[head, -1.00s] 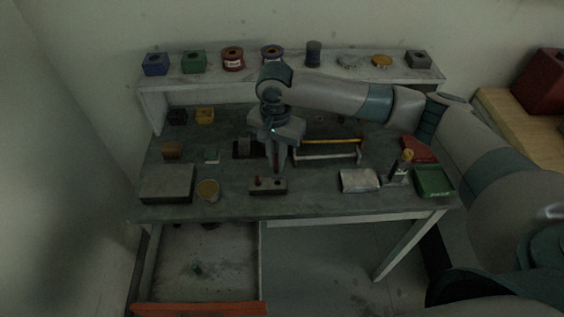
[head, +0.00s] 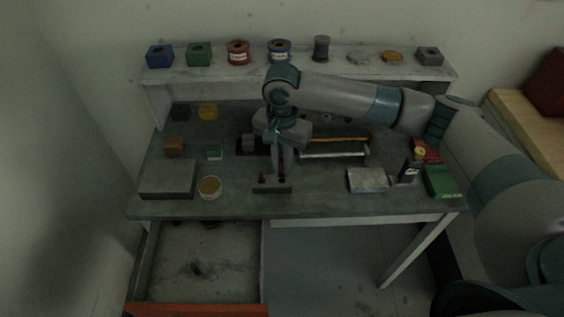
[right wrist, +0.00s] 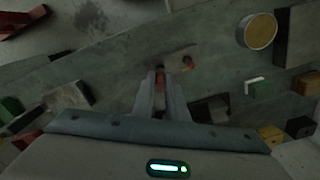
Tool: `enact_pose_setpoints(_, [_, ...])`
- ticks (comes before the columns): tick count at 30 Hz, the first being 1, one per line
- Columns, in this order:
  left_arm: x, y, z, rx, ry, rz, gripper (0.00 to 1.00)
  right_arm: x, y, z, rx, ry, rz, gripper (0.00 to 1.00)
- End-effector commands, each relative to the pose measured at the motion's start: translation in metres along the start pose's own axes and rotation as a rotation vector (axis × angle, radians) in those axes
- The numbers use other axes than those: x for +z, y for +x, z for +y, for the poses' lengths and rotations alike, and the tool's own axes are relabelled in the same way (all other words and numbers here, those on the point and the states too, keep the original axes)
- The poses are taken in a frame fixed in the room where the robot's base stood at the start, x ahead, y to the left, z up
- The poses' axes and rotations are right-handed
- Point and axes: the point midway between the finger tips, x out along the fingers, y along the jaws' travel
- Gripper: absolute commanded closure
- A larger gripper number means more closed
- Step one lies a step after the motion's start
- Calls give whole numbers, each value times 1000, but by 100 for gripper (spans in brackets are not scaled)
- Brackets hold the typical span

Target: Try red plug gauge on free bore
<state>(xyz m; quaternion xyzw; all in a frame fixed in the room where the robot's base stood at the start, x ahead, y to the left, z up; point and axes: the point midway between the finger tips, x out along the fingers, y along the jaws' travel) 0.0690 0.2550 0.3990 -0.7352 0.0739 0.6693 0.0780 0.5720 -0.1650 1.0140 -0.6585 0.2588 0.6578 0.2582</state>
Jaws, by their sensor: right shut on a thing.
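My right gripper (head: 282,175) points down over the front middle of the bench and is shut on the red plug gauge (head: 283,167). In the right wrist view the red gauge (right wrist: 160,76) shows between the fingertips. The small bored block (head: 272,188) lies just below the gripper. A short reddish-brown peg (head: 262,177) stands at its left part. The fingers are above the block's right part. I cannot tell whether the gauge touches the bore. In the right wrist view the block (right wrist: 176,60) lies just beyond the fingertips. My left gripper is not in view.
A grey plate (head: 168,179) and a round tin (head: 210,188) stand left of the block. The drawer (head: 205,265) below is open. A shelf (head: 220,70) runs behind.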

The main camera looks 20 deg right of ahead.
Motion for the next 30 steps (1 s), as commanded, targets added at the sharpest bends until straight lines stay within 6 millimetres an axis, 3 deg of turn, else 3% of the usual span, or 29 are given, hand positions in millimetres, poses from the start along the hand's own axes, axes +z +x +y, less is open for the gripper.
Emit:
enact_pose_setpoints(6, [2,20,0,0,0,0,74,0,14,0,-1,-1,0,100])
enact_pose_setpoints(10, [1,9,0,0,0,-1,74,0,17,0,0,0,-2,100])
enact_pose_setpoints(30, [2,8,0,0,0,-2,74,0,24,0,-1,0,-1,100])
